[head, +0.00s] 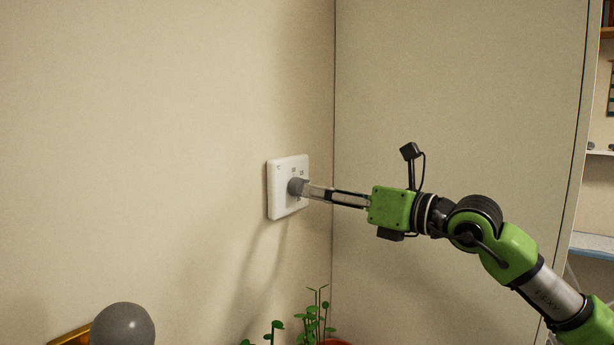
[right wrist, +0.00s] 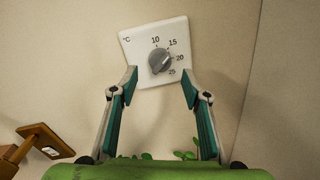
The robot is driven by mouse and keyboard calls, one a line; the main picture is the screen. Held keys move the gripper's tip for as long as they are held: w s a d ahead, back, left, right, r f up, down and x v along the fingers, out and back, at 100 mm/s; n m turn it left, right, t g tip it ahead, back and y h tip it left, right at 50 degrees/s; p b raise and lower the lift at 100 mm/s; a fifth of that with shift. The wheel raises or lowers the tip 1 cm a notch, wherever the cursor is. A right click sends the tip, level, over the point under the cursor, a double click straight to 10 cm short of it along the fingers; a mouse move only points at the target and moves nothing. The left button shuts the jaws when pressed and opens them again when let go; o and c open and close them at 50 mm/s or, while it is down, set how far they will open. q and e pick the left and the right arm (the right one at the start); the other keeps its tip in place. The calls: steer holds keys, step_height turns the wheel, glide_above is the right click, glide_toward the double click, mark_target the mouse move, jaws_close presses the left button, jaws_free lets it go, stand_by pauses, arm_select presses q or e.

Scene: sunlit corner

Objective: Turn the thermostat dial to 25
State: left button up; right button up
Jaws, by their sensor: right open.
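The thermostat is a white square plate (head: 274,197) on the wall, with a grey round dial (head: 294,187). In the right wrist view the plate (right wrist: 133,46) shows °C and the numbers 10, 15, 20 and 25 around the dial (right wrist: 160,61). The dial's ridge slants between lower left and upper right; I cannot tell which end marks the setting. My right gripper (head: 306,190) reaches in from the right, its fingertips close to the dial. In the right wrist view the gripper (right wrist: 159,86) is open, with a finger to each side and the dial between and beyond them. Contact is not visible. My left gripper is out of view.
Green plants (head: 314,318) stand below the thermostat near the wall corner. A dark grey round object (head: 123,325) is at the bottom left. A tall pale panel (head: 450,90) stands right of the corner, with shelves (head: 594,245) beyond. The wall around the plate is bare.

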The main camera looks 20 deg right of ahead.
mark_target(300, 188)
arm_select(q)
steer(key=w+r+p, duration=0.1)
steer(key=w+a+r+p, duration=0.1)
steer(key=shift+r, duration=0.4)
arm_select(e)
steer(key=x, duration=0.5)
steer(key=c, duration=1.1)
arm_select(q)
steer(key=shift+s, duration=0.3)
